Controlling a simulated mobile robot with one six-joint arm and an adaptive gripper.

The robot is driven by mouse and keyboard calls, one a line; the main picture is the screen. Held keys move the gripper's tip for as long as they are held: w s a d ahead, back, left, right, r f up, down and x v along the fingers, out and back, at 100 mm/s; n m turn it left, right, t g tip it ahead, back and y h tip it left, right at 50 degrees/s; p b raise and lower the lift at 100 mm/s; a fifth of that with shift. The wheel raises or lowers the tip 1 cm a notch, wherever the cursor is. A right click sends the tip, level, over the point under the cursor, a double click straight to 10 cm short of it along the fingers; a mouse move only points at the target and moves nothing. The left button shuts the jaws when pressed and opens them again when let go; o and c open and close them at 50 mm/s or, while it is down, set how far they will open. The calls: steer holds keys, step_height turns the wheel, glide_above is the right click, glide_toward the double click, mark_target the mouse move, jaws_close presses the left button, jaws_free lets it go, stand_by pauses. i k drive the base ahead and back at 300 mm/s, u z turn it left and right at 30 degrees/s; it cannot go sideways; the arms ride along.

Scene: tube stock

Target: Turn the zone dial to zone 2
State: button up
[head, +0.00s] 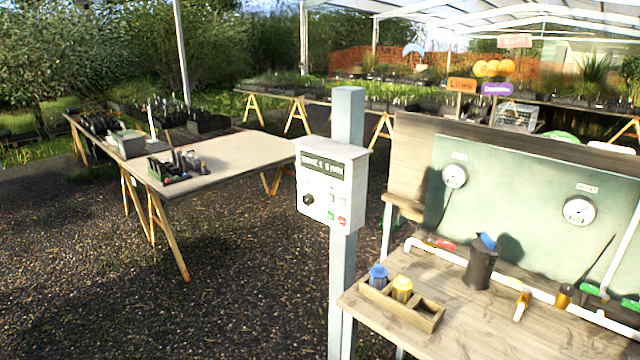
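A white control box (332,185) is mounted on a grey metal post (347,270) near the middle of the head view. A black round dial (308,200) sits at the lower left of its front face; its pointer direction is too small to make out. A dark display (322,168) above it carries light text that seems to read zone 1 and 5 min, though it is blurred. A green button (331,215) and a red button (342,221) are at the lower right of the face. My gripper is not in view.
A wooden bench (400,325) at the right holds a wooden tray (412,313) with blue and yellow fittings, a dark jug (480,268) and a white pipe (545,296). A green panel (520,215) with two gauges stands behind. Gravel in front of the post is clear.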

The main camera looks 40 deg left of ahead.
mark_target(307, 199)
steer(key=u, duration=1.45)
steer(key=k, duration=0.95)
steer(key=i, duration=0.8)
